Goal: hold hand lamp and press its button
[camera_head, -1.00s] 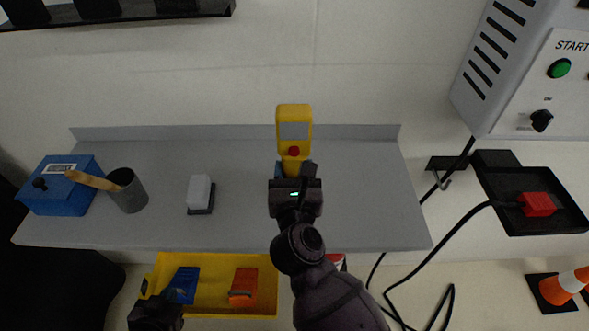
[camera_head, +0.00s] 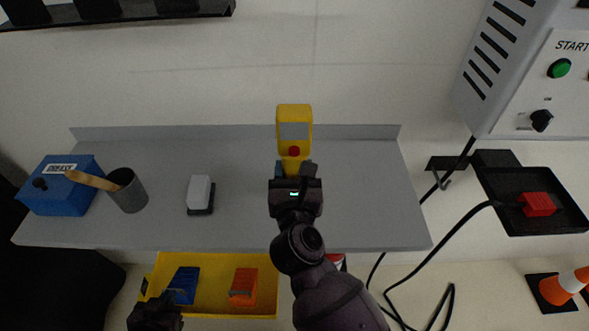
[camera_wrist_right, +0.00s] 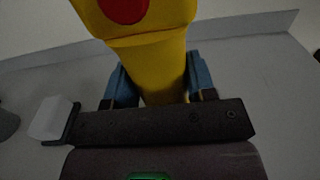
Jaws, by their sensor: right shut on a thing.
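The hand lamp (camera_head: 294,120) is yellow with a grey face and a red button (camera_head: 294,151). It is upright over the back of the grey shelf. My right gripper (camera_head: 294,172) is shut on its lower part. In the right wrist view the yellow lamp body (camera_wrist_right: 160,60) sits between the blue fingers of my right gripper (camera_wrist_right: 160,88), with the red button (camera_wrist_right: 125,8) cut by the top edge. My left gripper (camera_head: 155,314) is low at the left, in front of the yellow bin; its fingers are too dark to read.
On the grey shelf (camera_head: 240,220) stand a blue box (camera_head: 62,195), a grey cup (camera_head: 130,195) with a wooden handle, and a white-topped block (camera_head: 200,192). A yellow bin (camera_head: 215,270) below holds blue and orange items. A white START panel (camera_head: 545,100) is at right.

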